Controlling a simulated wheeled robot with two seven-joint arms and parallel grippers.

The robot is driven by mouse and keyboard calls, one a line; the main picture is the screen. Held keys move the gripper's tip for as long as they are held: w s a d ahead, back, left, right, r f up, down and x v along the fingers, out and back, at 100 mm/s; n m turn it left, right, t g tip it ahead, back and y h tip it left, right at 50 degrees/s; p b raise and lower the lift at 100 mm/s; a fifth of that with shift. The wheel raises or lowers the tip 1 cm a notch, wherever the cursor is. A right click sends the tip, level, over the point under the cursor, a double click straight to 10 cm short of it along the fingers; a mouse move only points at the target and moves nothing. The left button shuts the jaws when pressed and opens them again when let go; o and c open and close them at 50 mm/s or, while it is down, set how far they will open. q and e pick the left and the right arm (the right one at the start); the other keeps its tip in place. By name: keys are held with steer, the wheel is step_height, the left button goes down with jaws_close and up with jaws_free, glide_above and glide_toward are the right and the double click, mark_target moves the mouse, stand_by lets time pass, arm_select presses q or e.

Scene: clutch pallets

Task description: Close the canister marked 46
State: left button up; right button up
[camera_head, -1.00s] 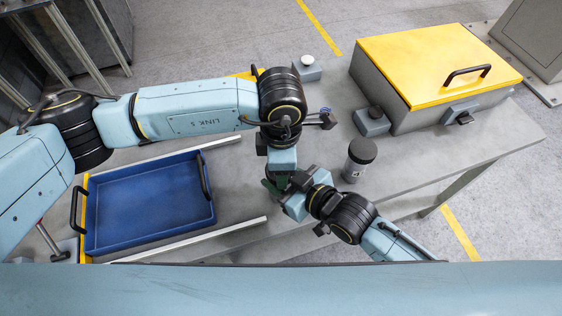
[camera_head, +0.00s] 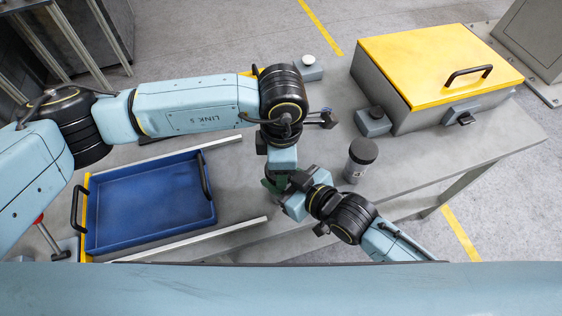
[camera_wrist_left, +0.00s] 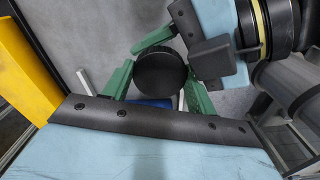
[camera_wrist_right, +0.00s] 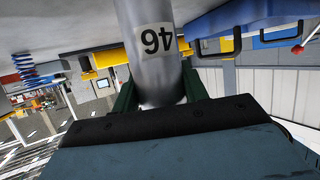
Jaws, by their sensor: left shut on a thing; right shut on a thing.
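The silver canister marked 46 (camera_wrist_right: 138,75) shows in the right wrist view, its label upside down there. My right gripper (camera_head: 293,199) is shut around its body. A round black lid (camera_wrist_left: 160,74) sits between the green fingers of my left gripper (camera_wrist_left: 158,90), which is shut on it. In the head view my left gripper (camera_head: 274,184) points down right beside the right gripper. The arms hide the canister and lid there. I cannot tell whether the lid is seated or how far it is turned.
Another canister with a black lid (camera_head: 363,151) stands on the table (camera_head: 430,155) right of the grippers. A blue tray (camera_head: 150,205) lies at left, with rails beside it. A grey box with a yellow lid (camera_head: 440,60) and small grey blocks (camera_head: 373,122) stand at the back right.

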arm_select(q)
steer(key=shift+s+a+f, duration=0.1)
steer(key=shift+s+f, duration=0.1)
steer(key=shift+f, duration=0.5)
stand_by(0.5)
steer(key=shift+w+f, duration=0.15)
steer(key=shift+f, duration=0.05)
stand_by(0.4)
steer(key=shift+r, duration=0.4)
steer(key=shift+c, duration=0.2)
steer(key=shift+o, duration=0.2)
steer(key=shift+r, duration=0.5)
